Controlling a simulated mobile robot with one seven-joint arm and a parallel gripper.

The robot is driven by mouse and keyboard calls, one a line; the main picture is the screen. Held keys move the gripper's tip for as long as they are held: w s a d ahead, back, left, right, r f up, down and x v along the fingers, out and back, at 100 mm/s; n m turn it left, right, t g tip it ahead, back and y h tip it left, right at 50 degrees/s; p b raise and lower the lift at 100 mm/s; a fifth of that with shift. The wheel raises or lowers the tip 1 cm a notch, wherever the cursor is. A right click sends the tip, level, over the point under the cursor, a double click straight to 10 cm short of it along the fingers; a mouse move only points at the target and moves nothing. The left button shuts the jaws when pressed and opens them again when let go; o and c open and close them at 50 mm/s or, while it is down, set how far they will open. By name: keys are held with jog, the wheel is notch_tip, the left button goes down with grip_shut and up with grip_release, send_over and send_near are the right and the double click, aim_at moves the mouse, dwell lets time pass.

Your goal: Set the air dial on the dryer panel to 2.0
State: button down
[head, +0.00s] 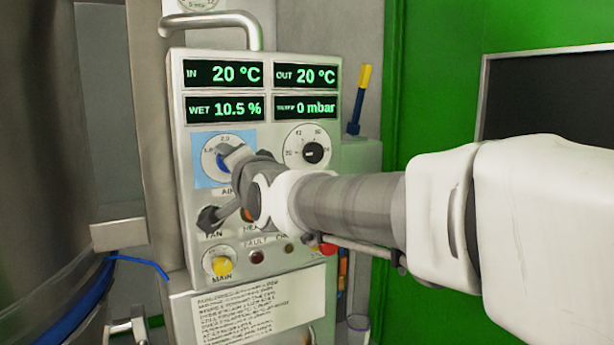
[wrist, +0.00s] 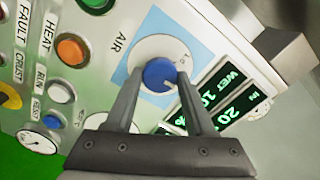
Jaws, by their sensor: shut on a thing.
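The dryer panel (head: 270,240) faces me, a pale upright box with displays and controls. The air dial (wrist: 160,75) is a blue knob on a white scale over a light blue square, labelled AIR. In the head view the dial (head: 224,162) is partly covered by my gripper. My gripper (wrist: 155,80) is at the dial, with one finger on each side of the blue knob, shut on it. A white mark shows on the knob, but I cannot read its setting. In the head view 2.0 shows at the top of the scale.
A second dial (head: 312,153) with a black knob sits right of the air dial. The MAIN yellow knob (head: 222,265) and an orange button (wrist: 70,50) are nearby. A metal handle (head: 215,20) juts out above the displays. A red button (head: 328,249) is beside my arm.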

jog(key=shift+m, duration=0.3)
jog(key=shift+c, duration=1.3)
grip_release()
jog(key=shift+s, duration=0.1)
jog(key=v, duration=1.7)
jog(key=shift+d, duration=0.2)
jog(key=shift+f, duration=0.1)
